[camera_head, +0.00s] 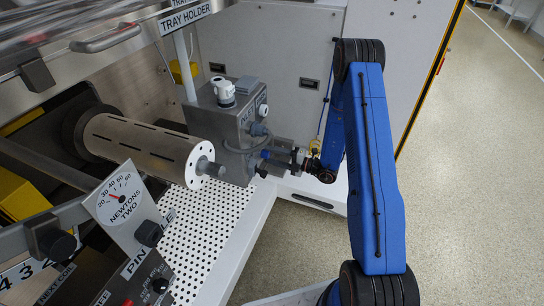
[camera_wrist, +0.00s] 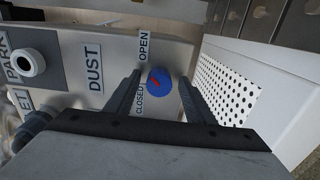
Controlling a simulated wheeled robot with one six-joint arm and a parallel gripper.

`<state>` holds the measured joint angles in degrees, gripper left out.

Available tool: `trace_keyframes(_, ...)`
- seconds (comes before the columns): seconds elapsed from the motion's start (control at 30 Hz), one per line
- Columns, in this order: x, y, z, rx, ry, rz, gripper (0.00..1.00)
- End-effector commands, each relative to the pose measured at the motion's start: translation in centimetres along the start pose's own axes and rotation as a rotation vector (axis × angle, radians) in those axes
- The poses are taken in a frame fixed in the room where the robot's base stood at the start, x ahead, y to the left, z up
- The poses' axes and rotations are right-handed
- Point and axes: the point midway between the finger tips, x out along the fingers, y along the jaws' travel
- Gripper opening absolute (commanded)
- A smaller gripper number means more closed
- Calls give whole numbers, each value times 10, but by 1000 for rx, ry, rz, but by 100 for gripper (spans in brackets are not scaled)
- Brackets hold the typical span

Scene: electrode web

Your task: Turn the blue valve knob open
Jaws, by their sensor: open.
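I cannot tell clearly which label the red mark points to. My gripper (camera_wrist: 159,79) is open, with one finger on each side of the knob in this view. Contact with the knob is not visible. In the head view my gripper (camera_head: 277,159) is beside the grey box (camera_head: 232,125), near a small blue part.
DUST (camera_wrist: 94,68) and PARK labels and a white round port (camera_wrist: 29,62) are on the same panel. A perforated white shelf (camera_head: 205,225) lies below. A perforated metal roller (camera_head: 145,148) projects to the left of the box. The floor at right is clear.

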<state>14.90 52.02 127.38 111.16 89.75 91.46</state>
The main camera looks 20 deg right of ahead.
Motion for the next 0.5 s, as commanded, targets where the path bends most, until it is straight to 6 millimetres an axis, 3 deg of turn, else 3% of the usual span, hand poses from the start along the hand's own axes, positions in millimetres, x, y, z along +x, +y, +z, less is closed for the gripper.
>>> trace_keyframes(0.17, -8, 0, 1, 0, -1, 0, 49)
trace_keyframes(0.5, -63, 0, 1, 0, -4, 1, 49)
